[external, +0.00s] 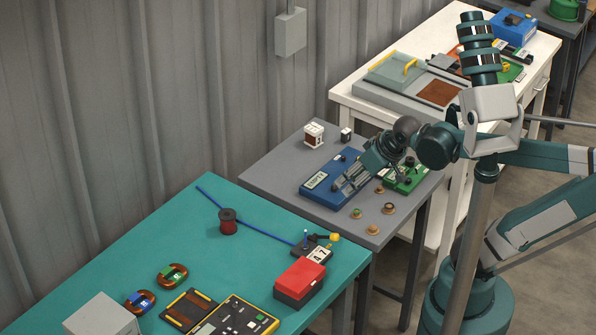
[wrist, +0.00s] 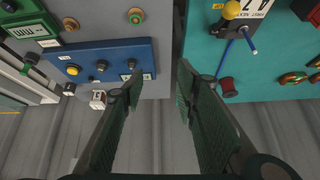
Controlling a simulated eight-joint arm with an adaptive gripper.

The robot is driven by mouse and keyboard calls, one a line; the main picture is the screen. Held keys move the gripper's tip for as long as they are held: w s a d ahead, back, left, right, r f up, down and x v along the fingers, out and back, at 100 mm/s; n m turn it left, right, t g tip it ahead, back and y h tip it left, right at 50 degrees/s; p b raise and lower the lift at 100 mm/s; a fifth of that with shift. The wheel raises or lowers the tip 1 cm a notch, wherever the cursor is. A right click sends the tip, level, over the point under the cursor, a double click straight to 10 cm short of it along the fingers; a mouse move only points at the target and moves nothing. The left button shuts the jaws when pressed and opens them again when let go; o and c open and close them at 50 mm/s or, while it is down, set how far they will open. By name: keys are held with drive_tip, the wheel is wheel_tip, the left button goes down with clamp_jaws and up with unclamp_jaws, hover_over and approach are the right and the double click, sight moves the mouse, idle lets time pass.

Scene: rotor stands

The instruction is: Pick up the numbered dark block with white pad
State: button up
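A dark block (external: 311,249) with a white pad numbered 47 sits near the right edge of the teal table, with a blue post and a yellow knob on it. It also shows at the top of the wrist view (wrist: 246,8), partly cut off. A smaller dark block (external: 345,135) with a white face stands on the grey table; I cannot read a number on it. My gripper (external: 345,190) is over the grey table, above the blue panel, apart from both blocks. In the wrist view its fingers (wrist: 159,74) are spread with nothing between them.
The blue panel (external: 316,183), green panel (external: 405,178) and several round knobs lie on the grey table, with a white cube (external: 314,134) behind. A red box (external: 300,281), a red spool (external: 228,222) and a blue rod (external: 262,230) are near the numbered block.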

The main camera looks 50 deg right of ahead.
drive_tip(key=w+d+r+m+g+p, duration=0.2)
drive_tip(key=w+d+r+m+p, duration=0.2)
drive_tip(key=w+d, duration=0.3)
drive_tip(key=m+g+p, duration=0.5)
drive_tip(key=m+p, duration=0.6)
drive_tip(key=m, duration=0.3)
hover_over(346, 131)
drive_tip(key=a, duration=0.1)
wheel_tip(346, 131, down, 9)
drive_tip(key=shift+a+r, duration=0.1)
drive_tip(key=shift+d+f, duration=0.55)
drive_tip(key=shift+d, duration=0.05)
drive_tip(key=shift+f, duration=0.15)
drive_tip(key=shift+f, duration=1.15)
drive_tip(key=shift+f, duration=0.1)
